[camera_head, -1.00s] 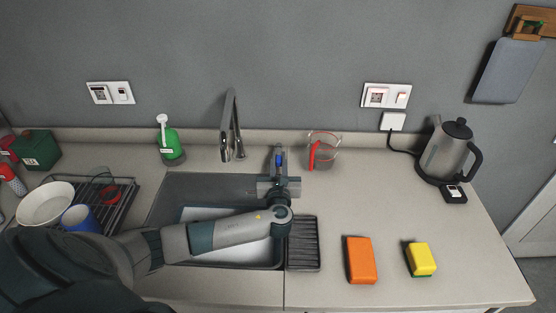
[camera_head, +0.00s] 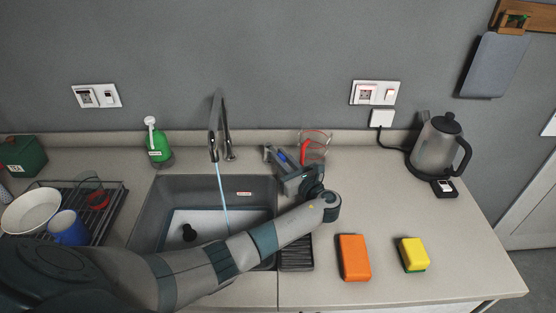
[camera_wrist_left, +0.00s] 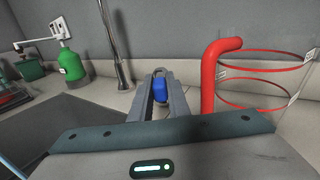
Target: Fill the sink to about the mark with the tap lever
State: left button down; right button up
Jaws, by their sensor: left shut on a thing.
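The grey sink (camera_head: 160,215) has a pale bottom and a small mark with red (camera_head: 244,194) on its back wall. The tap (camera_head: 213,130) arches over it, and a thin stream of water (camera_head: 222,188) falls into the basin. A black plug (camera_head: 189,233) shows low in the sink; I cannot tell whether it is seated. My left gripper (camera_head: 279,155) is behind the sink's right end, shut on a blue knob, seemingly the tap lever (camera_wrist_left: 160,86). I cannot read the water level. My right gripper is not in view.
A red-handled measuring jug (camera_wrist_left: 265,85) stands close right of my left gripper. A green soap bottle (camera_head: 158,147) stands behind the sink. A dish rack (camera_head: 110,226), orange block (camera_head: 354,258), yellow sponge (camera_head: 413,254) and kettle (camera_head: 437,150) are on the counter.

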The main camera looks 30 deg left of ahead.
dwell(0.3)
pick_arm(q)
jog(key=c, duration=1.7)
grip_release()
